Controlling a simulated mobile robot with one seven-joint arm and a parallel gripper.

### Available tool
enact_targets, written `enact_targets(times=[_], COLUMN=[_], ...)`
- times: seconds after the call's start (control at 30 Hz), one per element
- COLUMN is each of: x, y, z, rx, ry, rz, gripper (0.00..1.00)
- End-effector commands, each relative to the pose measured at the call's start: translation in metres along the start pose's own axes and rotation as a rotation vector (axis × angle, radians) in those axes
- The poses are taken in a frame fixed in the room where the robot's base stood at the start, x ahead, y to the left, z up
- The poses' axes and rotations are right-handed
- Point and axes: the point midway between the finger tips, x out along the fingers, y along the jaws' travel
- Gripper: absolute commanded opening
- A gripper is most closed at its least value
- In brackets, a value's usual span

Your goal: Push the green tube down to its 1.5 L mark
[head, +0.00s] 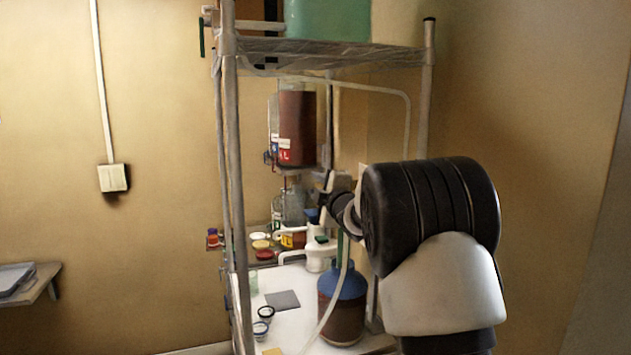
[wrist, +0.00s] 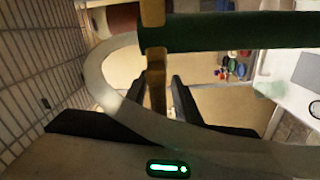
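A dark green tube (wrist: 235,31) crosses the top of the wrist view, its left end by an upright brown rod-like piece (wrist: 154,85). In the head view, a thin green upright length (head: 341,245), likely the same tube, shows just above the blue-topped brown bottle (head: 342,305). My gripper (wrist: 160,82) has its two black fingers apart, with the brown piece between them in the picture; I cannot tell whether they touch it. In the head view my gripper (head: 328,185) is above the bottle, largely hidden by my arm. No 1.5 L mark is readable.
Metal posts (head: 232,180) flank the bench. A white jug (head: 320,252), jars and a dark red container (head: 297,128) crowd the back.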

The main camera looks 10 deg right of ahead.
Motion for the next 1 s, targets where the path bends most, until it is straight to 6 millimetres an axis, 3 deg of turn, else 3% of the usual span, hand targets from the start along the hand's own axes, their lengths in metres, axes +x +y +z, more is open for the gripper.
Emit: enact_targets(times=[0.4,0.6,0.83,1.0], x=[0.009,0.009,0.009,0.009], y=[0.0,-0.001,-0.002,-0.016], z=[0.0,0.0,0.001,0.004], rx=[0.0,0.0,0.001,0.002], ry=[0.0,-0.001,-0.001,-0.001], rz=[0.0,0.0,-0.001,-0.001], gripper=[0.29,0.0,0.0,0.0])
